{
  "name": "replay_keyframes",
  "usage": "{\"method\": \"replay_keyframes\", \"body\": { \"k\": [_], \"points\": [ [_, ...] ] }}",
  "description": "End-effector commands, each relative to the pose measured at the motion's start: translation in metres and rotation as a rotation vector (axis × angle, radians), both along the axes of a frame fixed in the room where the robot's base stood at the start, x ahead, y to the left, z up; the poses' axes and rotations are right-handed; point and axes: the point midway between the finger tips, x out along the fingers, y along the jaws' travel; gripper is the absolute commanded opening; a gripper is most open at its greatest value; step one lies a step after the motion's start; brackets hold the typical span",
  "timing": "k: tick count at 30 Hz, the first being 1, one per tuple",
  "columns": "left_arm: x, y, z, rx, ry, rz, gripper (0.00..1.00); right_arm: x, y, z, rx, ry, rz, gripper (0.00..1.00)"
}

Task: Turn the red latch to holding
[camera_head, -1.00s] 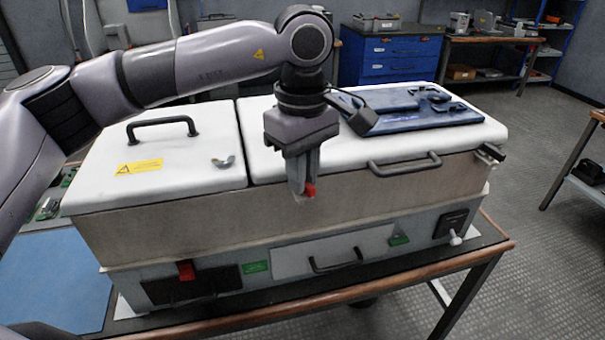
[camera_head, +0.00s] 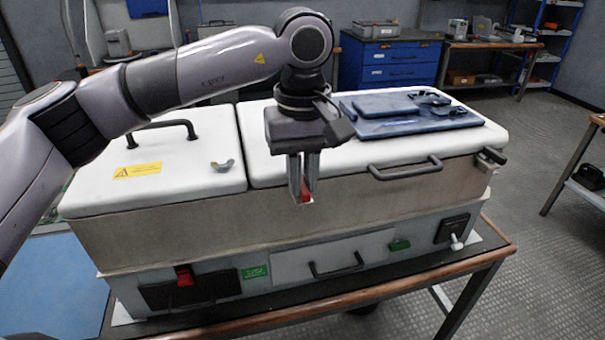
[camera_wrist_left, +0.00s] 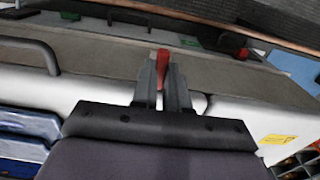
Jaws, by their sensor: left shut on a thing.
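The red latch (camera_head: 306,195) is at the front upper edge of the white-lidded capacitor box, near the seam between its two lids. My left gripper (camera_head: 303,192) points down over this edge with its fingers closed around the latch. In the left wrist view the red latch (camera_wrist_left: 163,64) sticks out between the two grey fingertips (camera_wrist_left: 163,88). The fingers hide part of the latch, and its pivot and any position marks cannot be made out. My right gripper is not in view.
A red switch (camera_head: 184,275) sits low on the front panel. Black handles stand on the left lid (camera_head: 163,130) and at the right lid's front edge (camera_head: 405,168). A blue plate (camera_head: 410,122) lies on the right lid. A blue mat (camera_head: 60,285) covers the table's left.

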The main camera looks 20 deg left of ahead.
Motion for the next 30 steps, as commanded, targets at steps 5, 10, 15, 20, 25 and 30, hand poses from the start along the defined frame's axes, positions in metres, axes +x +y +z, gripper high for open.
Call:
{"method": "replay_keyframes", "body": {
  "k": [5, 10, 15, 20, 25, 30],
  "points": [
    [0.000, -0.001, 0.002, -0.004, -0.001, 0.000, 0.00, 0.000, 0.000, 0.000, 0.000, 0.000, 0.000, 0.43],
    [0.000, -0.001, 0.002, -0.003, -0.002, 0.000, 0.24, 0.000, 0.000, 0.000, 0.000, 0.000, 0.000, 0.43],
    [0.000, 0.000, 0.001, -0.002, -0.001, 0.001, 0.24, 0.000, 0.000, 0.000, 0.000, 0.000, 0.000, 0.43],
    [0.000, 0.000, 0.007, -0.001, -0.003, 0.001, 0.24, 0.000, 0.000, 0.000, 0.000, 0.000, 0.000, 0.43],
    [0.000, -0.001, 0.033, -0.002, -0.004, 0.001, 0.24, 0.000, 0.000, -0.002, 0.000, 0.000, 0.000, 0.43],
    [0.000, -0.001, 0.059, -0.003, -0.003, 0.001, 0.24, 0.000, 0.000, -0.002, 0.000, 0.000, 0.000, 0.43]
  ]
}}
